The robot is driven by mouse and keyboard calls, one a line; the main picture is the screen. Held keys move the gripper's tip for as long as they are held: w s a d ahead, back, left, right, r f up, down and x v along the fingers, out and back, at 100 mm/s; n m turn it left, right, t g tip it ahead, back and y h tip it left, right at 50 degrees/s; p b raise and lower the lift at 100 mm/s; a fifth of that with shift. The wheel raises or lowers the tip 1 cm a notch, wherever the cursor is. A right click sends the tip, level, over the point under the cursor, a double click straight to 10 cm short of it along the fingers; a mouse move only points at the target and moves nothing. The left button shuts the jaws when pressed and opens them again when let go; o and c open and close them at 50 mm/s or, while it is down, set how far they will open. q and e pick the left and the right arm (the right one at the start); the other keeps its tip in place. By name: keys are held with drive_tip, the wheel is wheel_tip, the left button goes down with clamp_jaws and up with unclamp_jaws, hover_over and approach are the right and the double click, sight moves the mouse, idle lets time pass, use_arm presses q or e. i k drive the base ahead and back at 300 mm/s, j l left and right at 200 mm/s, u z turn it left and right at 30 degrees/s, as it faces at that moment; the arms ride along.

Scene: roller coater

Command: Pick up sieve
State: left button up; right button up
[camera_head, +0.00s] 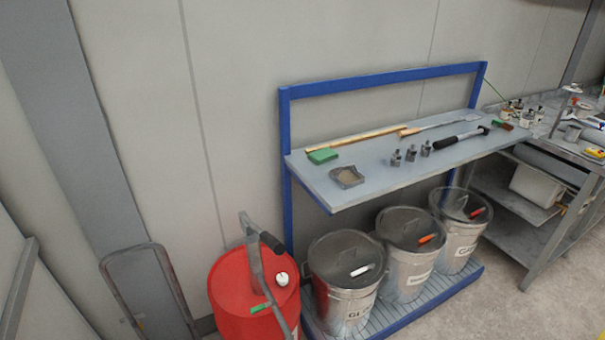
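Neither of my grippers shows in the head view.
A green block (322,156), long-handled tools, small metal pieces (411,153) and a black-handled tool (460,138) share the top. Below stand three lidded metal bins (345,290). A red drum (235,290) stands left; a cluttered bench (560,150) stands right.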

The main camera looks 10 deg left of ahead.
sight(347, 176)
drive_tip(key=i+l+u, duration=0.3)
drive_tip(key=l+u, duration=0.35)
drive_tip(key=i+l+u, duration=0.1)
drive_tip(key=l+u, duration=0.2)
drive_tip(key=l, duration=0.2)
